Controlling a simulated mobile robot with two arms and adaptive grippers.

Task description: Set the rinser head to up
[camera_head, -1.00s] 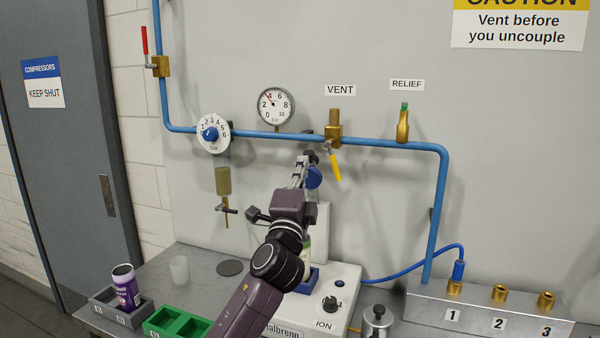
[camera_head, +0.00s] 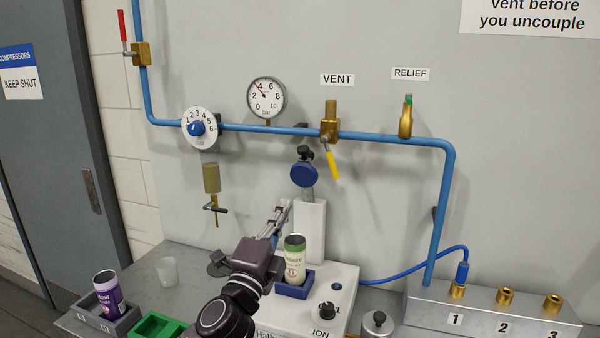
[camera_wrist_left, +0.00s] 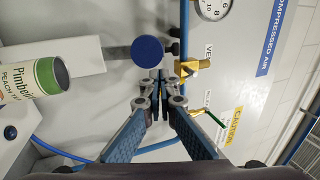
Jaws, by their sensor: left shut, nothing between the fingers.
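The rinser head is a blue disc (camera_head: 304,174) with a black knob on top, on a grey post above the white column (camera_head: 310,232). It stands clear above a green-and-white can (camera_head: 295,262), which sits upright in a blue holder (camera_head: 293,291) on the white rinser. My left gripper (camera_head: 284,207) is shut and empty, below and to the left of the disc, in front of the column. In the left wrist view the disc (camera_wrist_left: 147,49) shows just beyond the fingertips (camera_wrist_left: 161,90), apart from them as far as I can tell. My right gripper is out of view.
A blue pipe (camera_head: 270,128) runs along the wall with a gauge (camera_head: 267,97), a regulator dial (camera_head: 198,128) and a yellow-handled vent valve (camera_head: 331,150). A purple can (camera_head: 108,294) stands in a grey tray at the left.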

